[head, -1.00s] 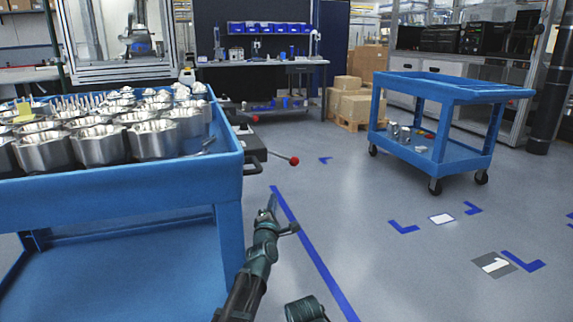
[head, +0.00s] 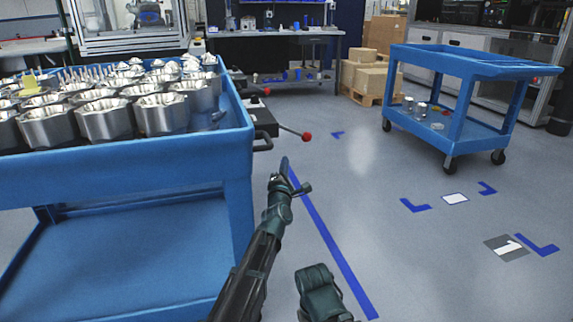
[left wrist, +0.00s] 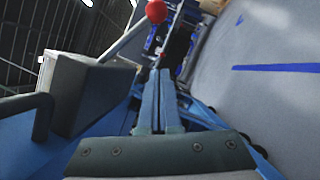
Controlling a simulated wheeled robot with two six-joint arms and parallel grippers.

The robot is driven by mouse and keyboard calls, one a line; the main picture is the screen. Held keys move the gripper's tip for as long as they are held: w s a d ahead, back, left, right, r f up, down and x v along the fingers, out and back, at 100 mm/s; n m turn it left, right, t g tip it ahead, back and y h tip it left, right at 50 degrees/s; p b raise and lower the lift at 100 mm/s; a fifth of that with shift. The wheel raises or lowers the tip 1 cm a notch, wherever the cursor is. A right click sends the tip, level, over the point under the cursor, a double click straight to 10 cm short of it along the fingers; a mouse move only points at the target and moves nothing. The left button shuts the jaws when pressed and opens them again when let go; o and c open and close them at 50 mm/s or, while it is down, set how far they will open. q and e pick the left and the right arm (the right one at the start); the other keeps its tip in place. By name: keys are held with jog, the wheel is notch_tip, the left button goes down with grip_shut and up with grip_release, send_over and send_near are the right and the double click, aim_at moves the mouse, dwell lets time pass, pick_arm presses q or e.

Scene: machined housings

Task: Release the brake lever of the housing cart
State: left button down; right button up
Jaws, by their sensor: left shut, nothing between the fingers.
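The blue housing cart (head: 200,160) stands at left, its top tray full of machined metal housings (head: 105,118). A dark box on its right side carries the brake lever (head: 285,129), a thin rod with a red knob (head: 307,136) pointing right. My left gripper (head: 284,165) is shut and empty, below and slightly left of the knob in the head view, apart from it. In the left wrist view the shut fingertips (left wrist: 158,72) point ahead, with the red knob (left wrist: 156,11) above them and the grey lever box (left wrist: 88,92) at left.
A black handle (head: 264,142) sticks out below the lever box. A second red knob (head: 267,91) shows farther back. Another blue cart (head: 470,72) stands at right, with boxes (head: 370,75) behind. The floor between the carts is clear, with blue tape marks.

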aim_at(292, 131)
pick_arm(q)
jog(key=w+d+r+p, duration=0.3)
jog(key=w+d, duration=0.1)
jog(key=w, duration=0.4)
jog(key=shift+r, duration=0.1)
jog(key=shift+r, duration=0.1)
jog(key=shift+w+d+r+n, duration=0.1)
jog(key=shift+d+r+n, duration=0.15)
jog(key=shift+n, duration=0.15)
